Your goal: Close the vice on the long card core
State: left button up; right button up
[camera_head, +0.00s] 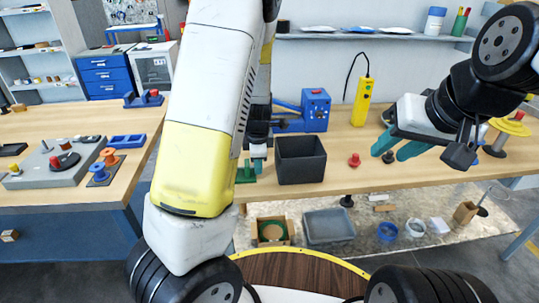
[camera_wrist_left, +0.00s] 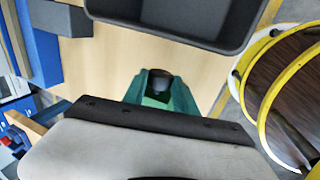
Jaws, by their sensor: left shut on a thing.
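My left gripper (camera_head: 258,160) is low over the bench, left of a black bin, largely behind my own arm. In the left wrist view its green fingers (camera_wrist_left: 164,92) are shut on a small dark round-topped piece (camera_wrist_left: 161,82); I cannot tell what it belongs to. My right gripper (camera_head: 398,147) is open and empty above the bench at the right.
The black bin (camera_head: 300,160) stands close to my left gripper. A blue machine (camera_head: 315,110) and a yellow control box (camera_head: 362,102) stand behind. A red knob-shaped piece (camera_head: 354,160) lies right of the bin. A left table (camera_head: 60,210) holds fixtures.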

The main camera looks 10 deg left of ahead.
pick_arm(q)
jog(key=shift+w+a+g+h, duration=0.15)
jog(key=shift+w+g+h, duration=0.15)
jog(key=shift+g, duration=0.5)
jog(key=shift+w+g+h, duration=0.1)
jog(key=shift+g+h, duration=0.2)
jog(key=shift+g, duration=0.7)
jog(key=shift+w+f+g+h, duration=0.1)
jog(key=shift+w+g+h, duration=0.2)
jog(key=shift+g, duration=0.7)
jog(key=shift+w+g, duration=0.1)
jog(key=shift+g, duration=0.6)
